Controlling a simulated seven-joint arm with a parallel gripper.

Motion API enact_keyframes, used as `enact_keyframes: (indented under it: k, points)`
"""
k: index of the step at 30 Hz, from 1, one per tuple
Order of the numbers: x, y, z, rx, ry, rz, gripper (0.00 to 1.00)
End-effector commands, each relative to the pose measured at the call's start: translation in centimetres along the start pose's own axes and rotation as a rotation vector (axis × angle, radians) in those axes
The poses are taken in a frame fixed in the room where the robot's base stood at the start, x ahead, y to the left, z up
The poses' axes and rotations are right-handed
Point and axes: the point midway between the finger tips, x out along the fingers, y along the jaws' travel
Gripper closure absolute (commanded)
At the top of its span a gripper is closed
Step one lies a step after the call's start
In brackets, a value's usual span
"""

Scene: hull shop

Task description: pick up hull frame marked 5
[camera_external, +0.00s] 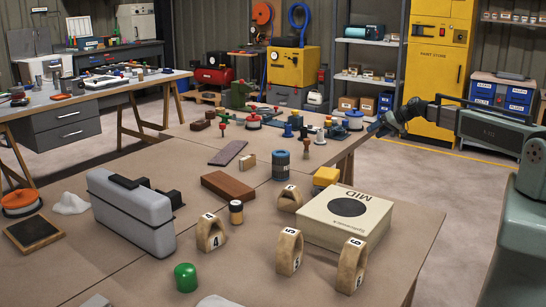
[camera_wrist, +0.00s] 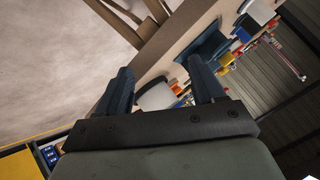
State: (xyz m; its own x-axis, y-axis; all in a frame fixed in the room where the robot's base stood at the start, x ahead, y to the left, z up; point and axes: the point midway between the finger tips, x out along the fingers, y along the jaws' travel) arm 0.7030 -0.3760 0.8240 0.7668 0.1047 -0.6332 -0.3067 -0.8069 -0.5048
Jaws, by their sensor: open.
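The hull frame marked 5 (camera_external: 289,252) is a tan wooden arch with a white label, upright on the brown workbench (camera_external: 405,228) at the front, in the external view. Similar frames stand around it: one marked 4 (camera_external: 211,235) to its left, one marked 6 (camera_external: 351,266) to its right, and one behind (camera_external: 289,199) whose small number I cannot read surely. My gripper (camera_external: 375,127) is open and empty, high beyond the bench's right edge, far from frame 5. The wrist view shows both fingers (camera_wrist: 160,68) apart, with no hull frame visible.
A cream MID box (camera_external: 345,217) stands close behind frames 5 and 6. A grey case (camera_external: 131,211), green-capped jar (camera_external: 186,278), dark blue can (camera_external: 281,165) and wood block (camera_external: 228,187) share the bench. Small coloured parts crowd its far end.

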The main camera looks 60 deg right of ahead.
Motion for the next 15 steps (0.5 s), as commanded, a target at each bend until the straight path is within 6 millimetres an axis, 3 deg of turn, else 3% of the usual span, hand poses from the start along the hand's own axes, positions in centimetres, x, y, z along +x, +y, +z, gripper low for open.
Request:
enact_keyframes:
  k: [3, 8, 12, 15]
  points:
    - [-1.4, -0.4, -2.7, -0.014, 0.045, -0.011, 0.32]
    - [-2.6, -1.7, -5.3, -0.044, 0.083, -0.028, 0.32]
    - [-2.9, -4.4, -6.9, -0.096, 0.091, -0.054, 0.32]
    - [-2.3, -7.0, -7.0, -0.144, 0.075, -0.076, 0.32]
